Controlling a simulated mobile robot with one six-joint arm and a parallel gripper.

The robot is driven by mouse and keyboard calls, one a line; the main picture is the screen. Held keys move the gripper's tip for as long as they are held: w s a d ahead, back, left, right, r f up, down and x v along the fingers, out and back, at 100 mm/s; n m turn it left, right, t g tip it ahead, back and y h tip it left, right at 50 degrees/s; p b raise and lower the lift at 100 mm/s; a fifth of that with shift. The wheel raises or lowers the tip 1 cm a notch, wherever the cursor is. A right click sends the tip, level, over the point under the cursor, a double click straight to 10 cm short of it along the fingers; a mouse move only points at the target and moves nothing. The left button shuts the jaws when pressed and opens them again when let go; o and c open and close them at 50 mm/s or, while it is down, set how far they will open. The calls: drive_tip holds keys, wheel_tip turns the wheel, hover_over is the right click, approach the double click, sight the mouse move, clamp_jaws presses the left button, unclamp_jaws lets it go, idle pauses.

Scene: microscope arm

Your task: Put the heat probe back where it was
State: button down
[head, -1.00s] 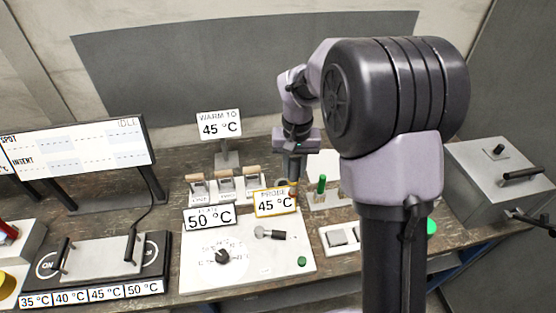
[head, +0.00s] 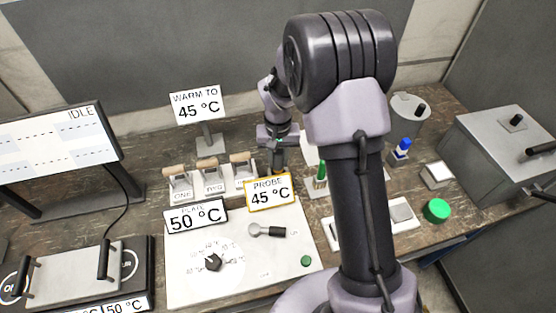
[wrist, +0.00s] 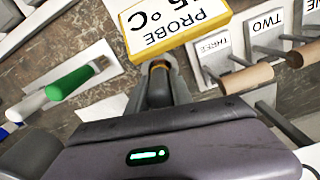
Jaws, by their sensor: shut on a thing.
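My gripper (head: 279,168) points down just behind the yellow-framed PROBE sign (head: 270,196), which reads 45 °C. In the wrist view the fingers of my gripper (wrist: 160,82) are shut on a slim thing with an orange-brown band, the heat probe (wrist: 158,64) as far as I can tell. Its lower part is hidden behind the fingers and the sign. I cannot tell whether it touches anything below. The PLATE sign (head: 196,217) reads 50 °C, and the WARM TO sign (head: 196,104) reads 45 °C.
Wooden-handled pieces (head: 208,176) labelled ONE, TWO and THREE stand left of my gripper. The white panel (head: 210,287) in front carries a dial (head: 213,262) and a black-handled piece (head: 270,231).

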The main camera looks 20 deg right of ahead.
drive_tip(key=shift+f, duration=0.1)
drive_tip(key=c, duration=1.1)
unclamp_jaws()
drive_tip(key=shift+c, duration=0.2)
wheel_tip(320, 180, up, 12)
drive_tip(key=p, duration=0.2)
drive_tip(key=shift+r+p, duration=0.2)
drive_tip(key=shift+p, duration=0.15)
drive_tip(key=s+a+r+t, duration=0.1)
drive_tip(key=s+r+t, duration=0.1)
drive_tip(key=s+r, duration=0.65)
drive_tip(key=s+a+r+m+t+y, duration=0.1)
drive_tip(key=s+r+t, duration=0.1)
drive_tip(key=s, duration=0.6)
drive_tip(key=s+a+r+m+t+y, duration=0.1)
drive_tip(key=s+r, duration=0.3)
drive_tip(key=s, duration=0.4)
drive_tip(key=shift+s+a+r+t, duration=0.35)
drive_tip(key=shift+a+r+t, duration=0.05)
drive_tip(key=shift+a, duration=0.05)
